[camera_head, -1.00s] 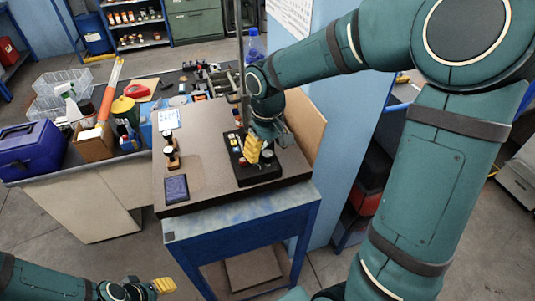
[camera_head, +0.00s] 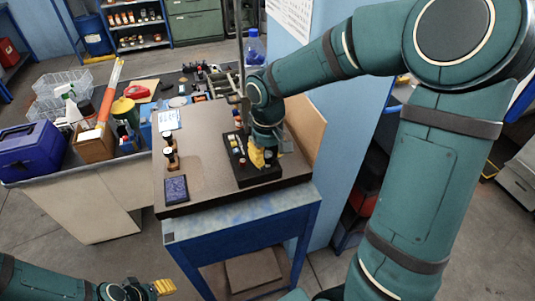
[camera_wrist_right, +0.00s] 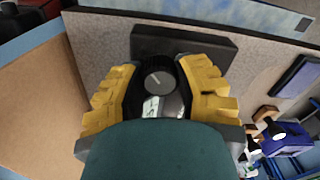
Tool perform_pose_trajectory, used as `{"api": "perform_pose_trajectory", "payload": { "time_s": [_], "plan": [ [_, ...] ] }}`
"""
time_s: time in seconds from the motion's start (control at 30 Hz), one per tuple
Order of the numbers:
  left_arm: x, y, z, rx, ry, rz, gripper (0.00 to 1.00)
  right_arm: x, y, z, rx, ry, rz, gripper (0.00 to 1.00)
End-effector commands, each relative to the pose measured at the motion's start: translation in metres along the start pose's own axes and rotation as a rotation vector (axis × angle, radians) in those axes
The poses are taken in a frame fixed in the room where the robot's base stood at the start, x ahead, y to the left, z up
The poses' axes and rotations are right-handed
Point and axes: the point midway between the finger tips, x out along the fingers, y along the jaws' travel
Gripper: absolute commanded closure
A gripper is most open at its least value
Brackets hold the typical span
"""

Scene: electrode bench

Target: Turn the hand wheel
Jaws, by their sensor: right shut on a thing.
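The hand wheel (camera_wrist_right: 158,81) is a round black knob with a grey top, seen in the right wrist view. It stands by a black base block (camera_wrist_right: 180,44); in the head view the block (camera_head: 258,178) lies on the brown bench top and has small coloured parts. My right gripper (camera_head: 258,158) reaches down onto the block from above. In the right wrist view its yellow fingers (camera_wrist_right: 160,92) are on both sides of the wheel, shut on it. My left gripper (camera_head: 164,287) is at the bottom left, away from the bench; its opening is unclear.
A cluttered table with a blue toolbox (camera_head: 32,150) is at left. A blue wall panel (camera_head: 350,150) stands at right.

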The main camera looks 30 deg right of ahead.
Motion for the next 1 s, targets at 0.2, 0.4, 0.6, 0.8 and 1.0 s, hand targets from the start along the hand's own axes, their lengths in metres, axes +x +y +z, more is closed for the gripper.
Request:
{"api": "perform_pose_trajectory", "payload": {
  "time_s": [0.2, 0.4, 0.6, 0.8, 1.0],
  "plan": [
    [0.006, -0.002, 0.001, 0.000, 0.000, -0.001, 0.53, 0.001, 0.000, 0.000, 0.081, 0.001, 0.000, 1.00],
    [0.015, -0.005, 0.002, 0.000, 0.000, -0.003, 0.53, 0.002, 0.000, 0.000, 0.228, 0.001, 0.000, 1.00],
    [0.023, -0.008, 0.003, 0.000, 0.001, -0.004, 0.53, 0.002, 0.000, 0.000, 0.405, 0.001, 0.000, 1.00],
    [0.029, -0.010, 0.003, 0.000, 0.001, -0.006, 0.53, 0.001, 0.000, 0.000, 0.571, -0.001, 0.000, 1.00],
    [0.033, -0.011, 0.004, 0.000, 0.000, -0.006, 0.53, 0.001, 0.000, 0.000, 0.701, -0.001, 0.000, 1.00]
  ]
}}
